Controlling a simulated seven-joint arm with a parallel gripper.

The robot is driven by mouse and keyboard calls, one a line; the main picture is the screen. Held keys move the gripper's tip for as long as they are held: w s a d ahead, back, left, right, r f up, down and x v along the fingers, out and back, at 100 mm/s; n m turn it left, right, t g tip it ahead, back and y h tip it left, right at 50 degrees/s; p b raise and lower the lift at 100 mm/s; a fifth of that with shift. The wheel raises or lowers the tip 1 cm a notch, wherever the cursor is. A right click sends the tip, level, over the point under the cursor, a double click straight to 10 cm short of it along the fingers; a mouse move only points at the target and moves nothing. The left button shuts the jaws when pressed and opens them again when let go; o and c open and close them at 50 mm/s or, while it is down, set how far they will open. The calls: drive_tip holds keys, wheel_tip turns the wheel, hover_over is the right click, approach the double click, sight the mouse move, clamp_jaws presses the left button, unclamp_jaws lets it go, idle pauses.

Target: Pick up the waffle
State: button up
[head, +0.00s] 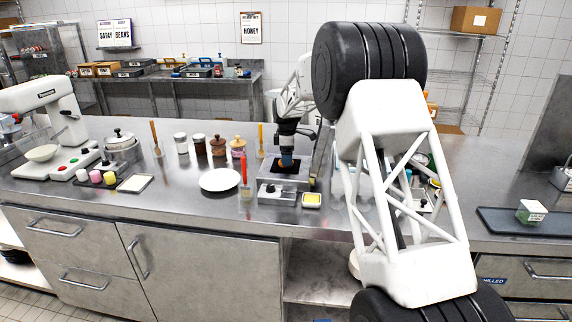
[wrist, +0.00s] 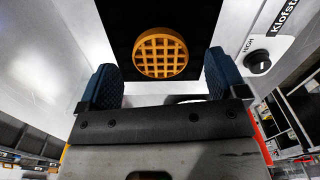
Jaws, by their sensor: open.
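The waffle (wrist: 161,53) is a round, golden-orange grid in the wrist view, lying on a black square hot plate (wrist: 115,22). My gripper (wrist: 163,82) is open, with its two blue padded fingers apart and the waffle just beyond them, roughly centred between them. Nothing is held. In the head view my gripper (head: 287,161) points down over the black plate of the small cooker (head: 272,190). The waffle is mostly hidden there by my gripper.
A white plate (head: 220,180) lies left of the cooker. A red-handled utensil (head: 244,170) stands between them. A small yellow-topped dish (head: 312,200) sits right of the cooker's front. Jars (head: 199,145) stand behind the plate. My arm covers the counter at right.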

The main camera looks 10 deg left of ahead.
drive_tip(key=shift+f, duration=1.05)
drive_tip(key=shift+c, duration=0.5)
drive_tip(key=c, duration=0.7)
